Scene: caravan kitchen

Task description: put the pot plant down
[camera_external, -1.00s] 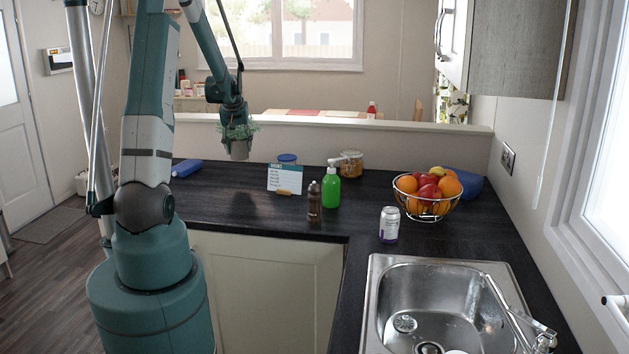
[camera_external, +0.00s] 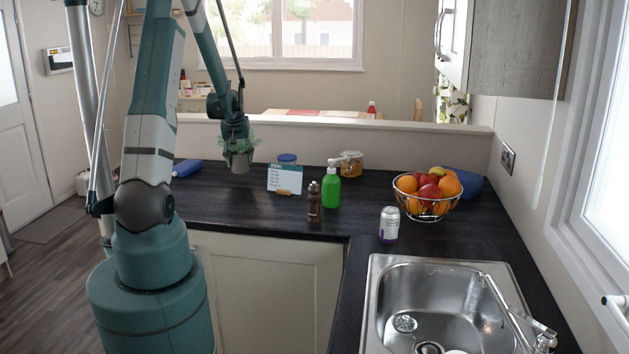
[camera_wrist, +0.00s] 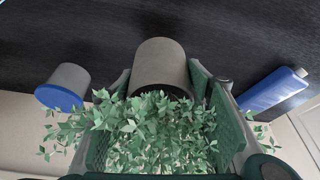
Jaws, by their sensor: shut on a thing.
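The pot plant is a grey pot (camera_external: 240,163) with green leafy stems. It is upright at the back of the dark worktop (camera_external: 225,205), left of the card. My gripper (camera_external: 238,144) comes down from above and is shut on the plant. In the wrist view the pot (camera_wrist: 161,66) lies between my fingers (camera_wrist: 165,110), and leaves hide much of the grip. The pot's base is over or at the worktop; I cannot tell whether it touches.
A white and teal card (camera_external: 285,180) and a blue-lidded tub (camera_external: 287,159) stand right of the pot. A blue bottle (camera_external: 187,168) lies to its left. A brown bottle (camera_external: 314,203) and green pump bottle (camera_external: 331,188) stand farther right. The worktop in front of the pot is clear.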

